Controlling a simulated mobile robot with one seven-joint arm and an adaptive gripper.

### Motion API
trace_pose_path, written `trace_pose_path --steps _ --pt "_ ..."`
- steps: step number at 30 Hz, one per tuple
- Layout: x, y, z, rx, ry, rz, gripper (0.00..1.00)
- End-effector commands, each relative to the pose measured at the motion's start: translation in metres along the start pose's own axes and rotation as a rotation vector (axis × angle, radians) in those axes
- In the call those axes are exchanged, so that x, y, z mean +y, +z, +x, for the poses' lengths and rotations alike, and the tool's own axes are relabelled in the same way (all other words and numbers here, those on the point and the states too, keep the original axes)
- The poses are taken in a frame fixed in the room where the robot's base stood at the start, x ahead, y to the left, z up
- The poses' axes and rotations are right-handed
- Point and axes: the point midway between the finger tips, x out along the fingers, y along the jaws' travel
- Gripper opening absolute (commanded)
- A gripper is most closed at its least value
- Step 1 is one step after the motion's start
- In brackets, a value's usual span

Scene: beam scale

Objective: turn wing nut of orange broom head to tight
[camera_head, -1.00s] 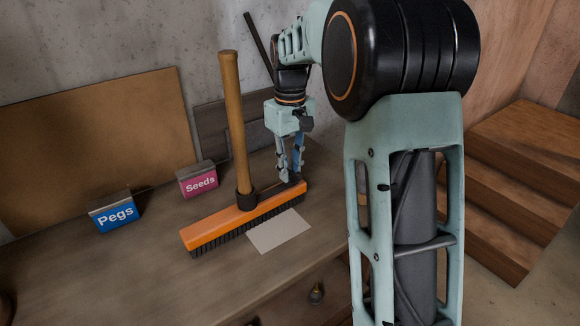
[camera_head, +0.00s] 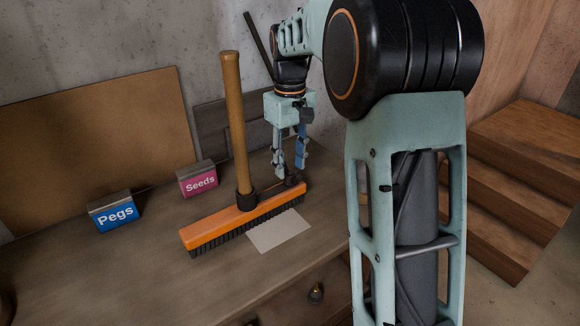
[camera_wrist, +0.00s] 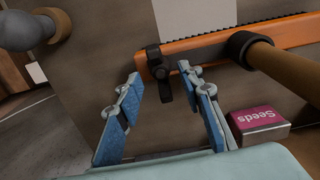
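The orange broom head (camera_head: 215,228) lies on the bench with dark bristles down, and its wooden handle (camera_head: 235,120) stands up from a black socket (camera_head: 246,198). A black wing nut (camera_wrist: 158,68) sits at one end of the head, the right end in the head view. My gripper (camera_head: 290,176) points down just above that end. In the wrist view my gripper (camera_wrist: 160,70) has its blue-padded fingers spread, one on each side of the wing nut. A gap shows between the left finger and the nut; whether the right finger touches it I cannot tell.
A pink Seeds box (camera_head: 198,180) and a blue Pegs box (camera_head: 114,212) stand behind the broom on the bench (camera_head: 150,275). A pale card (camera_head: 279,232) lies in front of the head. Boards lean on the wall. Wooden steps (camera_head: 500,210) are at the right.

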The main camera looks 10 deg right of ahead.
Motion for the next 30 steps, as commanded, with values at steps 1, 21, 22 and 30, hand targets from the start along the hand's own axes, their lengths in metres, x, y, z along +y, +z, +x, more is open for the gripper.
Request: trace_pose_path --steps 1,21,22,30 --pt "0.001 -0.001 -0.011 0.005 0.002 0.000 0.35" --pt "0.000 0.000 -0.104 0.002 0.001 0.000 0.35" --pt "0.000 0.000 -0.104 0.002 0.001 0.000 0.35" --pt "0.003 0.001 -0.104 0.002 0.007 0.001 0.35"
